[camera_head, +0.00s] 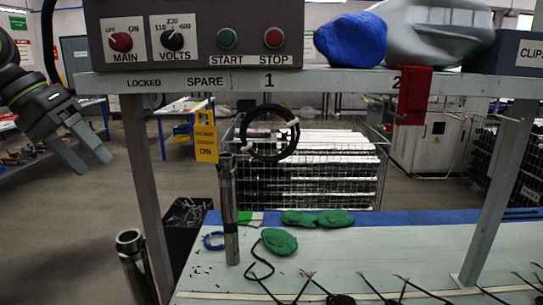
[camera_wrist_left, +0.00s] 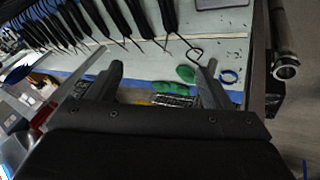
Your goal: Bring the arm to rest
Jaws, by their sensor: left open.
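My left gripper (camera_head: 84,146) hangs at the left of the head view, beside the frame's left post and away from it. Its two grey fingers are apart with nothing between them. In the left wrist view the two fingers of the left gripper (camera_wrist_left: 160,80) also stand apart and empty, with the table beyond them. A metal tube (camera_head: 230,215) stands upright at the table's back left. Another tube (camera_head: 131,245) stands at the lower left; an open tube end also shows at the right of the left wrist view (camera_wrist_left: 286,68). My right gripper is not in view.
A control box (camera_head: 200,35) sits on the shelf (camera_head: 190,82) above the table (camera_head: 350,265). A black ring (camera_head: 268,135) and a red block (camera_head: 413,97) hang there. Green lumps (camera_head: 279,242) and black cables lie on the table. Open space surrounds the left gripper.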

